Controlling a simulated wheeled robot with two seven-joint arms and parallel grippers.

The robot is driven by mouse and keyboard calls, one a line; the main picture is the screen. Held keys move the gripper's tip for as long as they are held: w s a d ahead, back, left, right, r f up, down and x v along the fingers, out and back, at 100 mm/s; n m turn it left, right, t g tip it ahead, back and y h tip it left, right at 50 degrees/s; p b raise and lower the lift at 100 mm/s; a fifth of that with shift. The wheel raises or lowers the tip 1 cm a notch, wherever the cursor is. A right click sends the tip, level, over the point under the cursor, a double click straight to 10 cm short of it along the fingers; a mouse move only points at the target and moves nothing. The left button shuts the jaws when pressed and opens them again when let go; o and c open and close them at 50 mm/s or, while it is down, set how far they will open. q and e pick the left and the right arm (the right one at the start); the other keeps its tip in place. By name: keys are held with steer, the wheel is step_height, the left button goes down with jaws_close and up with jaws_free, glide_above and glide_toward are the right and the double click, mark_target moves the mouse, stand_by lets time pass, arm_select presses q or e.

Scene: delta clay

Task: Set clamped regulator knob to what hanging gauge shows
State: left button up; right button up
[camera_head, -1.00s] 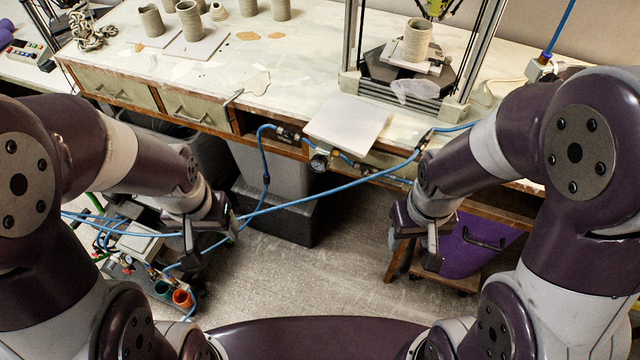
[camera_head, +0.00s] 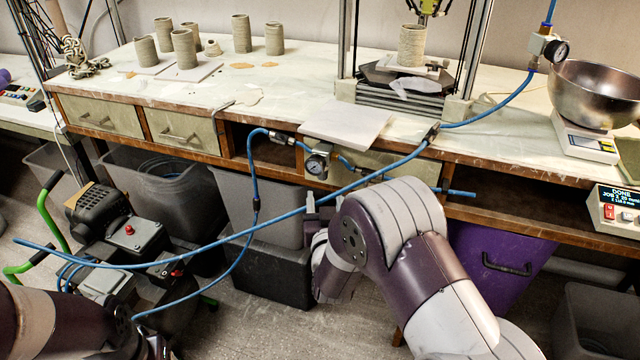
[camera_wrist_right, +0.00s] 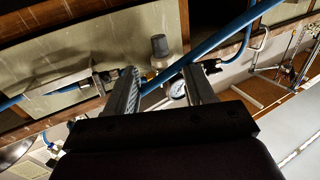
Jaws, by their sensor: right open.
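The regulator (camera_head: 318,162) is at the front edge of the bench, with a small round white gauge and blue hoses on both sides. In the right wrist view, its grey knob (camera_wrist_right: 159,46) shows beyond the fingers, with the regulator's gauge (camera_wrist_right: 178,90) below it. The hanging gauge (camera_head: 556,50) is dark-rimmed, on a fitting below a blue hose at the back right; its reading is too small to tell. My right gripper (camera_head: 320,203) is just below the regulator. Its two fingers (camera_wrist_right: 160,92) are open and apart, with nothing held. My left gripper is out of view.
A blue hose (camera_head: 225,237) crosses in front of the bench, close to my right arm. A pale board (camera_head: 346,122) overhangs the bench edge above the regulator. Dark bins (camera_head: 262,270) stand below, a purple bin (camera_head: 495,262) to the right, and a compressor (camera_head: 100,212) at left.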

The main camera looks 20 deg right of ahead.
mark_target(323, 177)
steer(key=b+x, duration=0.1)
steer(key=x, duration=0.7)
steer(key=shift+f, duration=0.1)
jaws_close()
